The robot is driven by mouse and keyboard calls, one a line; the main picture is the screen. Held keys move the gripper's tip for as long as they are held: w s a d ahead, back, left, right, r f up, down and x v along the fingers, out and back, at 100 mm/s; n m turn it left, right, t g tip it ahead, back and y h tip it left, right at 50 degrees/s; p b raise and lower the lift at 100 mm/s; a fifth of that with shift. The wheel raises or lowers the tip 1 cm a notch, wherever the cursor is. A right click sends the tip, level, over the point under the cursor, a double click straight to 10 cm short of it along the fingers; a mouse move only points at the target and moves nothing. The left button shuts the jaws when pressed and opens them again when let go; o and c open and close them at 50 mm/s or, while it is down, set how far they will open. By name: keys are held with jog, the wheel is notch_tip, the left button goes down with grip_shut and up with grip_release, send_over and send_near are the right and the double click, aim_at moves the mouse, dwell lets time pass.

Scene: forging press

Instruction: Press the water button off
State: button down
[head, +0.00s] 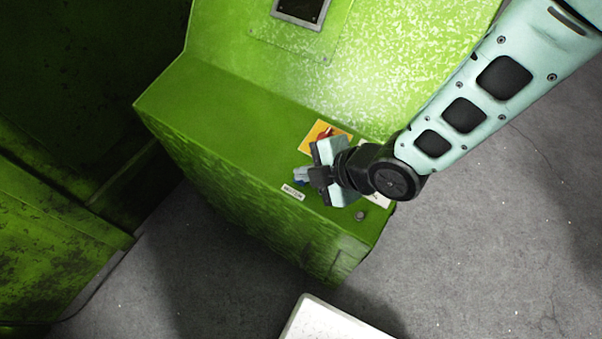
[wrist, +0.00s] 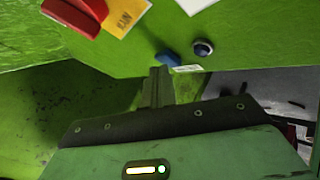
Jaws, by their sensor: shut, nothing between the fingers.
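A blue button (wrist: 166,59) shows on the green console in the wrist view, beside a small white label (wrist: 188,69) that is too small to read there. The same label (head: 293,192) is on the console top in the head view. My gripper (head: 301,175) is over the console's front part, its fingers shut and empty. In the wrist view my gripper's fingertips (wrist: 160,70) are right next to the blue button; I cannot tell if they touch it. In the head view the fingers largely hide the button.
A red rotary switch on a yellow plate (head: 318,127) is close behind my gripper and also shows in the wrist view (wrist: 82,14). A round dark button (wrist: 203,48) is beside the blue one. A white box (head: 330,322) stands on the grey floor in front.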

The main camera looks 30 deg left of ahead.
aim_at(303, 185)
jog(key=shift+r, duration=0.35)
jog(key=shift+s+r+p, duration=0.15)
jog(key=shift+r+p, duration=0.45)
jog(key=shift+r, duration=0.35)
jog(key=shift+s+r+p, duration=0.2)
jog(key=shift+r+p, duration=0.4)
jog(key=shift+r, duration=0.4)
jog(key=shift+s+r+p, duration=0.15)
jog(key=shift+r+p, duration=0.45)
jog(key=shift+r, duration=0.35)
jog(key=w+d+r+m+t+h, duration=0.1)
jog(key=w+d+r+m+h, duration=0.15)
jog(key=d+r+m, duration=0.45)
jog(key=w+d+r+m+t+h, duration=0.1)
jog(key=d+r+m+h, duration=0.25)
jog(key=d, duration=0.55)
jog(key=s+d+r+m+g+h, duration=0.1)
jog(key=s+d+r+m, duration=0.1)
jog(key=d+m, duration=0.3)
jog(key=s+d+r+m+g+h, duration=0.1)
jog(key=s+d+r+m, duration=0.2)
jog(key=s+d+m, duration=0.2)
jog(key=d+m, duration=0.1)
jog(key=d, duration=0.1)
jog(key=shift+d, duration=0.3)
